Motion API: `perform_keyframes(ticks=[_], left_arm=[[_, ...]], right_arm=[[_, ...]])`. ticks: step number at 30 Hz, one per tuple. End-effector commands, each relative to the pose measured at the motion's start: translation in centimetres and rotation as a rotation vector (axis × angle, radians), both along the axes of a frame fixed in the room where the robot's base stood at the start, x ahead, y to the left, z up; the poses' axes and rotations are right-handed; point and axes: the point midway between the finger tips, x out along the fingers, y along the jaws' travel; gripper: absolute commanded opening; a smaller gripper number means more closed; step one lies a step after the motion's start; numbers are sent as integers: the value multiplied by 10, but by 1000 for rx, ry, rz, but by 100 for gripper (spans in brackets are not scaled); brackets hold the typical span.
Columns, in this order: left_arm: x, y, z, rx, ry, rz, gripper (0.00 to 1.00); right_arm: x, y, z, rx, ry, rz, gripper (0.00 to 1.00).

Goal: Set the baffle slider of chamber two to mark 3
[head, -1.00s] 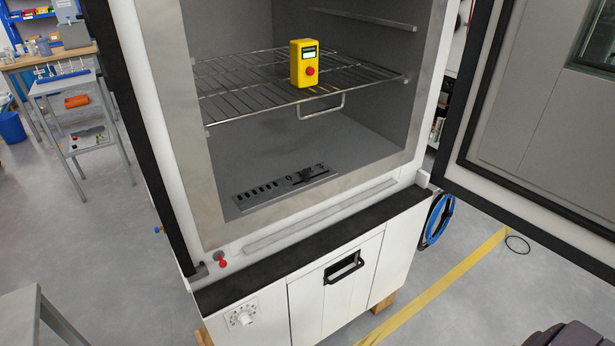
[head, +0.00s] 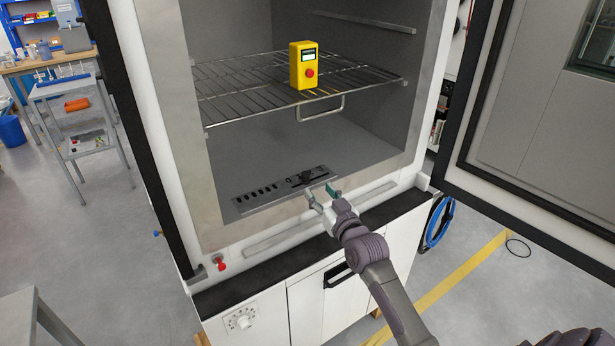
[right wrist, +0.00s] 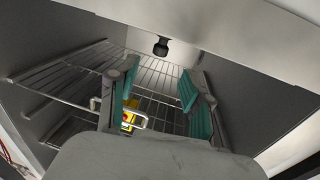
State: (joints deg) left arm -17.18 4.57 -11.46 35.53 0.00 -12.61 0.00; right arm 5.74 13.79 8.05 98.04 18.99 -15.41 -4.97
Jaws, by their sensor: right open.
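The chamber's open cavity shows in the head view. The baffle slider (head: 306,178) is a small dark knob on a grey plate (head: 241,207) on the chamber floor, near the front. The plate has several dark slots at its left; its marks are too small to read. My right gripper (head: 322,193) is open and empty at the front edge of the chamber, just right of and nearer than the knob, apart from it. In the right wrist view the open fingers (right wrist: 160,88) have a wire rack between them; a dark knob there cannot be identified surely.
A wire shelf (head: 233,108) with a front handle spans the cavity above the plate. A yellow box (head: 304,68) with a red button stands on it. The open door (head: 492,118) is at the right. A red knob (head: 220,264) sits at the lower left of the frame.

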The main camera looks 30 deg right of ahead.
Motion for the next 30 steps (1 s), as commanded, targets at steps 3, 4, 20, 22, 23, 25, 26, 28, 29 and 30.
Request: perform_keyframes(ticks=[3, 4, 20, 22, 23, 25, 26, 28, 29, 30], left_arm=[[0, 0, 2, 0, 0, 0, 93], [0, 0, 2, 0, 0, 0, 93], [0, 0, 1, 0, 0, 0, 93], [0, 0, 2, 0, 0, 0, 93], [0, 0, 2, 0, 0, 0, 93], [0, 0, 2, 0, 0, 0, 93], [0, 0, 2, 0, 0, 0, 93], [0, 0, 2, 0, 0, 0, 93], [0, 0, 2, 0, 0, 0, 93], [0, 0, 2, 0, 0, 0, 93]], right_arm=[[28, -3, 2, -1, -1, -1, 49], [34, -3, 2, -2, -1, -1, 49], [83, -6, -1, -2, 1, 0, 49], [83, -6, -1, -2, 1, 0, 49], [83, -6, -1, -2, 1, 0, 49], [83, -6, -1, -2, 1, 0, 49], [83, -6, -1, -2, 1, 0, 48], [82, -6, -1, -2, 1, 0, 36], [82, -6, -1, -2, 1, 0, 31], [82, -6, -1, -1, 1, 0, 24]])
